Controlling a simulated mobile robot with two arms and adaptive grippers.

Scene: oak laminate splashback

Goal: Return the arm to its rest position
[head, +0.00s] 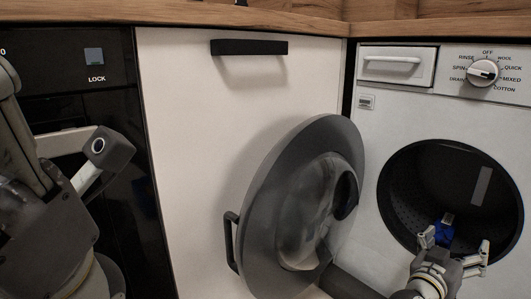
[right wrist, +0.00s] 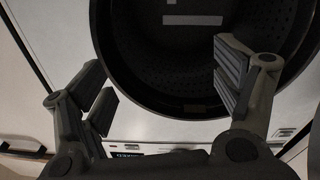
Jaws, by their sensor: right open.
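My right gripper (head: 455,243) is in front of the washing machine's round drum opening (head: 388,190), at its lower edge. Its fingers are spread apart, and in the right wrist view the gripper (right wrist: 160,85) is open with nothing between the fingers. A small blue thing (head: 444,232) shows beside the fingertips in the head view; I cannot tell whether it lies inside the drum. The drum opening (right wrist: 190,100) fills the upper part of the right wrist view. My left arm (head: 45,225) stands at the left edge of the head view; I cannot make out its gripper.
The round grey washer door (head: 268,210) stands wide open to the left of my right gripper. A white cabinet front (head: 185,130) with a black handle (head: 250,47) is behind it. A black appliance with a LOCK button (head: 94,56) is at left, and a wooden worktop (head: 200,14) runs above.

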